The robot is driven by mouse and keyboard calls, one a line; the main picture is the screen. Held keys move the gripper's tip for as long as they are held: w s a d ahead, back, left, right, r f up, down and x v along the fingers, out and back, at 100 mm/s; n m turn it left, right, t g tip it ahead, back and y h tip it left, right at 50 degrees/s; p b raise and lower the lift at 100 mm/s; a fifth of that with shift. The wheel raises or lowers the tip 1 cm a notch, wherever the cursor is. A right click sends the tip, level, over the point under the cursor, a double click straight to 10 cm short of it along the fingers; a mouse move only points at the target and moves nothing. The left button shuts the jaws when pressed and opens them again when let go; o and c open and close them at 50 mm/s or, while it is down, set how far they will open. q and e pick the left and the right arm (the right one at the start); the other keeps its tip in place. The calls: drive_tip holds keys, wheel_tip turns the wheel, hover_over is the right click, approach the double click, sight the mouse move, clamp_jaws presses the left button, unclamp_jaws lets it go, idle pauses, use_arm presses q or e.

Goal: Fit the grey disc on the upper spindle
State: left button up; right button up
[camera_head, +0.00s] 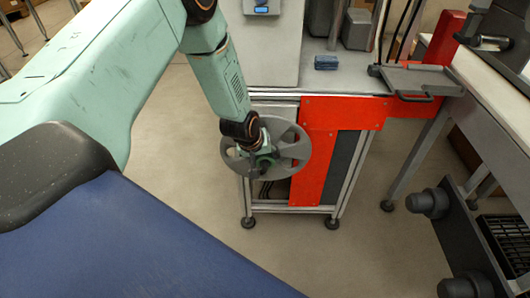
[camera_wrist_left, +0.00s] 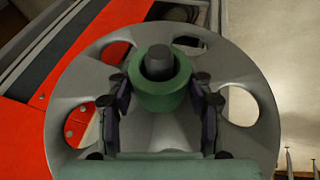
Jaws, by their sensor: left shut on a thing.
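The grey disc (camera_head: 293,146) is a wheel with round holes, held in front of the red and grey machine stand. In the left wrist view the disc (camera_wrist_left: 85,100) fills much of the picture, with a green hub (camera_wrist_left: 160,95) and a dark round core. My left gripper (camera_head: 262,160) is shut on the hub, one finger on each side. Two dark stubs that look like spindles stick out from a dark panel at the lower right; the upper spindle (camera_head: 430,203) is bare, and the lower spindle (camera_head: 460,288) is partly cut off. My right gripper is not in view.
The machine stand (camera_head: 320,150) with red panels is behind the disc. A grey tray (camera_head: 420,82) and a small blue box (camera_head: 326,62) lie on its top. A white-topped table (camera_head: 490,85) is at the right. The floor (camera_head: 350,240) between the disc and the spindles is clear.

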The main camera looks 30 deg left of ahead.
use_arm(q)
drive_tip(key=shift+r, duration=0.25)
drive_tip(key=shift+s+d+f+p, duration=0.2)
drive_tip(key=shift+s+d+p, duration=0.15)
drive_tip(key=shift+s+p, duration=0.2)
drive_tip(key=s+d+p, duration=0.2)
drive_tip(key=s+d, duration=0.2)
drive_tip(key=s, duration=0.3)
drive_tip(key=shift+d, duration=0.15)
idle(0.5)
